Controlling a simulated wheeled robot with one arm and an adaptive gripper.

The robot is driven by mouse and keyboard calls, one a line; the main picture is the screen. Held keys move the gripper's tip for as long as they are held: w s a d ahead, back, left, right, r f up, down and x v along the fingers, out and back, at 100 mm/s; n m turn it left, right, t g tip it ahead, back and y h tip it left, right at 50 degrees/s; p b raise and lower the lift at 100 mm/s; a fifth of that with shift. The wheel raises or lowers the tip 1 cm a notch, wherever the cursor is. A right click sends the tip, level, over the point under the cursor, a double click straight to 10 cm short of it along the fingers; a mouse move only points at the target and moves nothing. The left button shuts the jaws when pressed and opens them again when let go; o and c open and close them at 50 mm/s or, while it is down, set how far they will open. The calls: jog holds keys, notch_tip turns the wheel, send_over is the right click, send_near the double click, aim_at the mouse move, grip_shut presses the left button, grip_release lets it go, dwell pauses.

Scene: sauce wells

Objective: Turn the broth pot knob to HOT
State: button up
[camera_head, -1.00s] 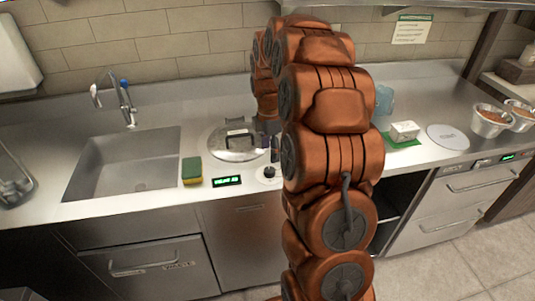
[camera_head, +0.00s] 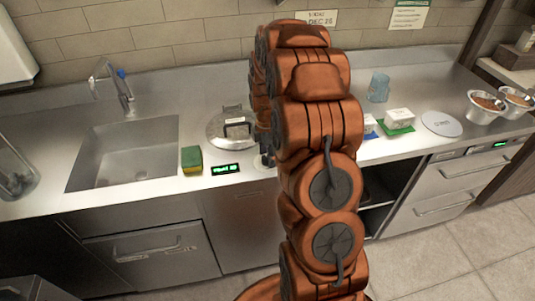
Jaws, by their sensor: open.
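The broth pot, set into the steel counter, shows as a round metal lid (camera_head: 230,128) with a dark handle. In front of it a small display (camera_head: 226,169) glows green; its text is too small to read surely. The knob's pale round base (camera_head: 262,162) shows just right of the display, mostly hidden by my gripper and arm. Which way the knob points cannot be seen. My gripper (camera_head: 264,149) is a dark shape at the knob, beside the lid's right edge. It is open, but its fingers are mostly hidden, so contact with the knob cannot be told.
A yellow-green sponge (camera_head: 191,160) lies left of the display, beside the sink (camera_head: 125,155) and its faucet (camera_head: 115,90).

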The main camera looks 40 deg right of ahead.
jog(key=c, duration=1.1)
jog(key=shift+c, duration=0.2)
